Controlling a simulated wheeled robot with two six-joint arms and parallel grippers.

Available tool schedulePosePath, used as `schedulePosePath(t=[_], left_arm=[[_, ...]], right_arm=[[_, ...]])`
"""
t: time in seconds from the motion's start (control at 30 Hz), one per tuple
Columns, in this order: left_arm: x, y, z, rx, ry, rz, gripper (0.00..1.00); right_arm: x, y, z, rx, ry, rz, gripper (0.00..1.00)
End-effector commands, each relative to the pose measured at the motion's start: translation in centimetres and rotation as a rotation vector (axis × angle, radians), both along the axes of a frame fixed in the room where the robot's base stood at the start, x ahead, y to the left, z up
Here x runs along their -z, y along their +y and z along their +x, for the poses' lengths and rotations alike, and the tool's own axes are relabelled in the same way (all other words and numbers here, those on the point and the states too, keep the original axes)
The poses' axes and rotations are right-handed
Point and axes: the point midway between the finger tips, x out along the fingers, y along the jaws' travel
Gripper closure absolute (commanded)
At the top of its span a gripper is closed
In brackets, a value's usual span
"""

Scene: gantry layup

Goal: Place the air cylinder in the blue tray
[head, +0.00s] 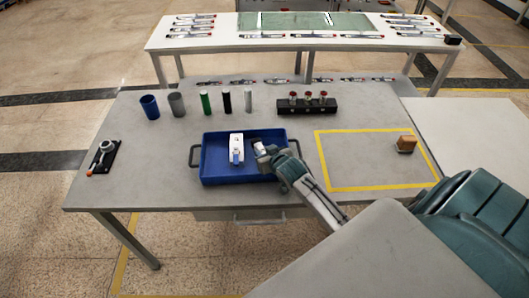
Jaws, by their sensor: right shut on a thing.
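The blue tray (212,181) sits on the near middle of the grey table, with a dark handle at each side. A white piece with a blue part (237,146) is in the tray, left of my right gripper. My right gripper (260,150) is over the tray's right half, its arm coming in from the lower right. It is shut on a small pale thing at its tip, likely the air cylinder, mostly hidden by the fingers. I cannot tell whether that thing touches the tray floor. My left gripper is not in view.
Several upright cylinders (205,102) stand behind the tray, beside a black block with red knobs (306,105). A brown block (406,144) lies in the yellow outlined area (350,188), otherwise clear. A round tool on a black pad (104,157) lies at left.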

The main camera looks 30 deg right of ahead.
Motion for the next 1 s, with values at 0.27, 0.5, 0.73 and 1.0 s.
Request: schedulePosePath(t=[0.27, 0.5, 0.73, 1.0], left_arm=[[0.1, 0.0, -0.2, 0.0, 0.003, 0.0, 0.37], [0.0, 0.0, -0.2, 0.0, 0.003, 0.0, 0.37], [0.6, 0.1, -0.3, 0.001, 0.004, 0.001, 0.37], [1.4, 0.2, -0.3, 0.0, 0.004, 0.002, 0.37]], right_arm=[[0.2, 0.0, 0.0, 0.0, 0.0, 0.0, 0.47], [-0.2, 0.0, 0.0, 0.0, 0.0, 0.0, 0.47], [-1.3, 0.3, -2.7, -0.002, 0.0, -0.001, 0.47], [-4.0, 0.9, -7.5, -0.002, 0.0, -0.002, 0.47]])
